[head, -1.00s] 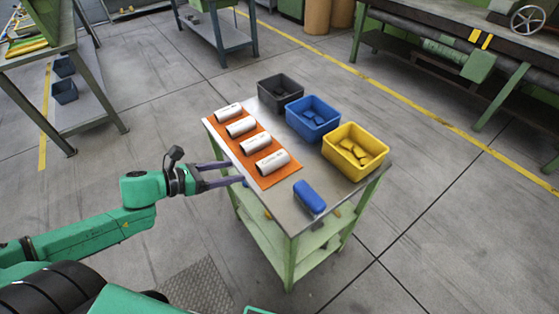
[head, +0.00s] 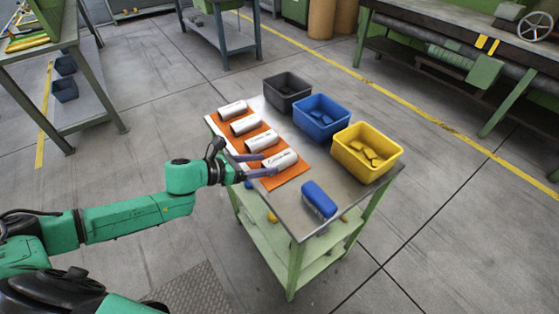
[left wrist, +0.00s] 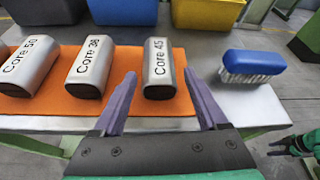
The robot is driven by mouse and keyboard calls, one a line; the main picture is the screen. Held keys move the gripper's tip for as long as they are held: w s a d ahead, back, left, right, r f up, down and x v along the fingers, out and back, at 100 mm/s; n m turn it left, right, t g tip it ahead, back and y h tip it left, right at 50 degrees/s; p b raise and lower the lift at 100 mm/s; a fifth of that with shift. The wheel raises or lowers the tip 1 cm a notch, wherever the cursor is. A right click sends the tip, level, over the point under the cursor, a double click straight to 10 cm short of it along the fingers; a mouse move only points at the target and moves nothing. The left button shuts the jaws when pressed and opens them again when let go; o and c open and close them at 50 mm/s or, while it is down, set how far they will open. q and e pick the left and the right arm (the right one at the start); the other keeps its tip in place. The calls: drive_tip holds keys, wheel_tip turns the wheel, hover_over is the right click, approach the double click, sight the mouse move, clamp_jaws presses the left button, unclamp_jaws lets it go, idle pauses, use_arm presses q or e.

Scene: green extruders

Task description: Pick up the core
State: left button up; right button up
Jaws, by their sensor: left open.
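Several white-silver cylindrical cores lie in a row on an orange mat (head: 291,182) on a small table. The nearest core (head: 281,160) sits by my left gripper (head: 269,166). In the left wrist view this core, labelled "Core 45" (left wrist: 159,73), lies ahead and between the two open purple fingers (left wrist: 163,95) of my left gripper. The fingers are open and hold nothing. Whether they touch the core is unclear.
A blue brush (head: 318,199) lies on the table at the near right. A black bin (head: 287,93), a blue bin (head: 321,117) and a yellow bin (head: 366,151) stand along the far side, the yellow one with pieces inside. Bare tabletop lies between mat and bins.

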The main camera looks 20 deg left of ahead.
sight(275, 162)
use_arm(q)
drive_tip(key=p+x, duration=0.2)
drive_tip(key=x, duration=0.2)
drive_tip(key=shift+w, duration=0.15)
drive_tip(key=shift+w+d+f, duration=0.15)
drive_tip(key=shift+w+f, duration=0.1)
drive_tip(key=shift+f, duration=0.15)
drive_tip(key=shift+s, duration=0.1)
clamp_jaws()
drive_tip(key=shift+r, duration=0.1)
